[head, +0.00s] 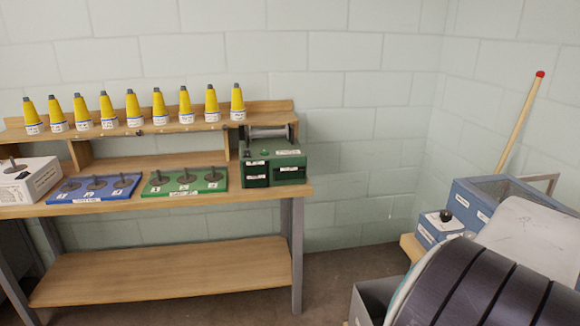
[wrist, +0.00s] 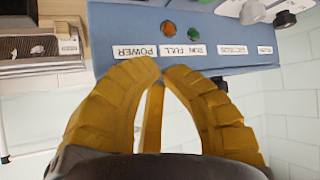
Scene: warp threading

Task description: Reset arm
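My gripper (wrist: 160,70) shows in the wrist view as ridged yellow fingers. The fingertips come together closely, and nothing shows between them. A narrow yellow piece stands in the middle behind them. The fingers are in front of a blue control panel (wrist: 110,22), which appears upside down. The panel bears an orange light (wrist: 168,28), a green light (wrist: 194,34) and white labels, one reading POWER. I cannot tell whether the fingers touch the panel. My gripper is not visible in the head view.
A wooden bench (head: 170,262) carries several yellow cones (head: 133,108), a blue peg board (head: 93,188), a green peg board (head: 185,181) and a green box (head: 289,167). At right are a black-banded drum (head: 480,285), a small blue box (head: 437,228) and a red-tipped stick (head: 520,122).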

